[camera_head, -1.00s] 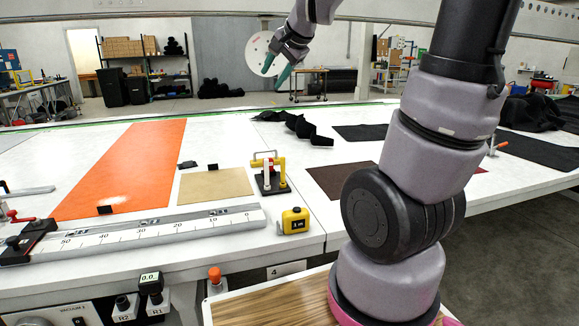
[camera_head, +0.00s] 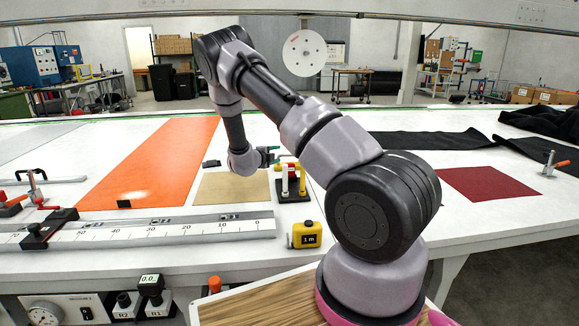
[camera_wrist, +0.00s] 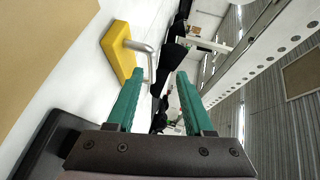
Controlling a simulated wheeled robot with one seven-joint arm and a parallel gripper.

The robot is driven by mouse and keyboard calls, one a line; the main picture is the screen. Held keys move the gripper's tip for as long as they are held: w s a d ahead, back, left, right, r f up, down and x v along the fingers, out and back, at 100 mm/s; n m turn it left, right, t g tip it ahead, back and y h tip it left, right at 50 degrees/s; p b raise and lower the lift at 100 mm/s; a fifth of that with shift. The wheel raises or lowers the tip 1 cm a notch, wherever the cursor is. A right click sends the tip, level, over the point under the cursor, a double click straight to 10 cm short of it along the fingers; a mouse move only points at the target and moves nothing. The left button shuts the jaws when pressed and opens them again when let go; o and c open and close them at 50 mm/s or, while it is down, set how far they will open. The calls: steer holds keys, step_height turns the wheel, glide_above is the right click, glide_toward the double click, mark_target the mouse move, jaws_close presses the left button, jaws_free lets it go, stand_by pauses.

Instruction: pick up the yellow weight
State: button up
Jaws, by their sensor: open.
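In the wrist view a yellow block with a bent metal handle (camera_wrist: 119,50), which looks like the yellow weight, shows at the upper left, beyond the left fingertip. My gripper (camera_wrist: 155,85) is open, with two teal fingers apart and nothing between them. The handle reaches toward the gap but appears apart from the fingers. In the head view my gripper (camera_head: 271,154) is beside a black stand (camera_head: 294,196) with red, white and yellow parts. The yellow weight is hard to separate from that stand there.
A yellow tape measure (camera_head: 305,235) stands in front of the stand. A tan sheet (camera_head: 232,188) and an orange sheet (camera_head: 155,165) lie to the left, with a long ruler (camera_head: 170,228) in front. A dark red sheet (camera_head: 488,183) lies to the right.

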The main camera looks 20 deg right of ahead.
mark_target(288, 155)
steer(key=shift+s+d+f+h, duration=0.2)
steer(key=shift+f+h, duration=0.1)
steer(key=shift+f, duration=0.35)
steer(key=shift+d+f, duration=0.2)
steer(key=shift+d, duration=0.05)
steer(key=x, duration=1)
steer(key=shift+d, duration=0.25)
jaws_close()
steer(key=shift+r, duration=0.2)
stand_by(0.3)
